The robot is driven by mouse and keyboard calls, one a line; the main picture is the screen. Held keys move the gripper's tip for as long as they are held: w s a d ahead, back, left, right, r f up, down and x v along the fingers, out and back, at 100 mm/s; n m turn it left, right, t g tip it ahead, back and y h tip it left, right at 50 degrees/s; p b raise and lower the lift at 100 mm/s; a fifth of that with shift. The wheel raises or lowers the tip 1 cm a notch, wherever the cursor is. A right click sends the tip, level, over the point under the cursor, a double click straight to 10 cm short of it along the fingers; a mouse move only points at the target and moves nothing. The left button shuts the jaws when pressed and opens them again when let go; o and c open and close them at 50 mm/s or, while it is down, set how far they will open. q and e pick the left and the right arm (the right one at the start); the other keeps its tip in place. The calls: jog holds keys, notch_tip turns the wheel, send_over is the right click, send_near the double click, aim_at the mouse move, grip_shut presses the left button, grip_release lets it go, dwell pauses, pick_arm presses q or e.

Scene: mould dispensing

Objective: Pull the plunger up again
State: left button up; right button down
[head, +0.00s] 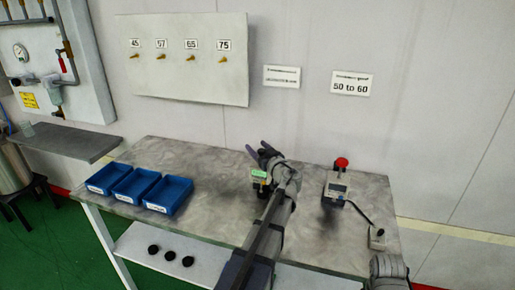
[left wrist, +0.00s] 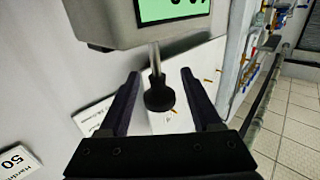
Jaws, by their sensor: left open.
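The device with the green display (head: 260,174) stands on the grey table, partly hidden by my left arm in the head view. In the left wrist view the device's grey body (left wrist: 110,20) fills the top, with part of its green screen. Its plunger (left wrist: 161,96), a metal rod with a black knob, sticks out from the body between my fingers. My left gripper (head: 260,152) is open, with one finger on each side of the plunger. It also shows in the left wrist view (left wrist: 160,80), with visible gaps beside the knob. My right gripper does not show.
Three blue bins (head: 133,186) stand on the table's left. A grey device with a red knob (head: 341,164) stands to the right, cabled to a small box (head: 377,238). Several black round pieces (head: 171,255) lie on the lower shelf. The table between bins and device is clear.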

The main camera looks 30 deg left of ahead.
pick_arm(q)
jog(key=shift+w+a, duration=0.1)
grip_shut()
dwell(0.6)
jog(key=shift+r, duration=0.1)
dwell(0.8)
